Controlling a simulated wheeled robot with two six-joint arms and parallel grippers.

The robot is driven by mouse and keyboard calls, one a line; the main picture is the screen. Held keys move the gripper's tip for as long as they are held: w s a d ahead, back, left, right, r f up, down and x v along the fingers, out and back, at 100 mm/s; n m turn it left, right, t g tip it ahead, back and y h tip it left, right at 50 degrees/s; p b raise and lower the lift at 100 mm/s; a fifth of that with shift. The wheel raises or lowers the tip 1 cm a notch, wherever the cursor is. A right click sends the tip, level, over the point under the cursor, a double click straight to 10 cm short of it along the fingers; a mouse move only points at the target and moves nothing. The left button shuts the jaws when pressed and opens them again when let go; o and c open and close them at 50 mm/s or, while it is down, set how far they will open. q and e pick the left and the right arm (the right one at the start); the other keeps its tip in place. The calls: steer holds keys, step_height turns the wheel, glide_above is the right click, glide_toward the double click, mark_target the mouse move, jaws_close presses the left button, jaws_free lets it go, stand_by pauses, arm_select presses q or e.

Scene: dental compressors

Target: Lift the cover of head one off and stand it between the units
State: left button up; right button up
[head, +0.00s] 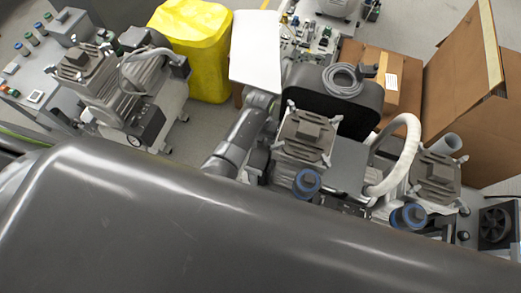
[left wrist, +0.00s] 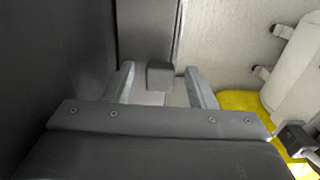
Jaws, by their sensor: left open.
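My left arm (head: 237,140) reaches up between the two compressor units in the head view; its jaws cannot be made out there. In the left wrist view my left gripper (left wrist: 160,70) is open, with a finger on each side of a small grey block (left wrist: 160,77). I cannot tell whether that block belongs to a cover. In the head view a dark square cover with a raised block (head: 306,133) sits on the near head of the middle unit. A similar cover (head: 435,173) sits on the right head. The left unit (head: 125,90) also has a covered head. My right gripper is not in view.
A yellow bag (head: 195,45) stands behind the gap between units; it also shows in the left wrist view (left wrist: 245,103). A white panel (head: 256,55) lies beyond my arm. A black housing with coiled hose (head: 343,80), a white hose (head: 408,150) and cardboard boxes (head: 455,95) crowd the right.

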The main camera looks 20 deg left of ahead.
arm_select(q)
steer(key=shift+c, duration=0.4)
jaws_close()
